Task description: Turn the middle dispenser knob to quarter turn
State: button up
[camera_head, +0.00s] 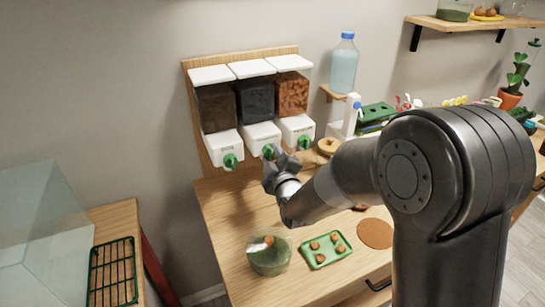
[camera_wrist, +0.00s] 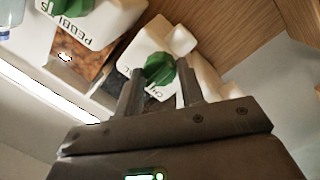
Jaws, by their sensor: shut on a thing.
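The middle dispenser (camera_head: 257,97) has dark contents, a white base and a green knob, and is mounted on a wooden board between two others. Its green knob (camera_wrist: 159,69) sits between my gripper's two fingers in the wrist view. My gripper (camera_head: 274,158) is shut on this knob. In the head view the knob (camera_head: 268,152) is partly hidden by the fingers. The white base around it carries lettering that is partly covered. The knob's exact angle is hard to read.
The left dispenser's knob (camera_head: 231,161) and the right dispenser's knob (camera_head: 305,142) flank the middle one closely. Below are a green-tinted bowl (camera_head: 268,262) and a green tray (camera_head: 325,262) with several round brown pieces. A blue-capped bottle (camera_head: 344,66) stands on a small shelf.

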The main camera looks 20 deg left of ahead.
jog(key=shift+c, duration=0.8)
jog(key=m, duration=0.3)
jog(key=shift+m+g, duration=0.3)
jog(key=shift+m, duration=0.1)
jog(key=m, duration=0.4)
jog(key=shift+g, duration=0.3)
jog(key=m, duration=0.4)
jog(key=shift+g, duration=0.4)
jog(key=m, duration=0.4)
jog(key=shift+r+g+y, duration=0.1)
jog(key=shift+g+y, duration=0.3)
jog(key=shift+m, duration=0.3)
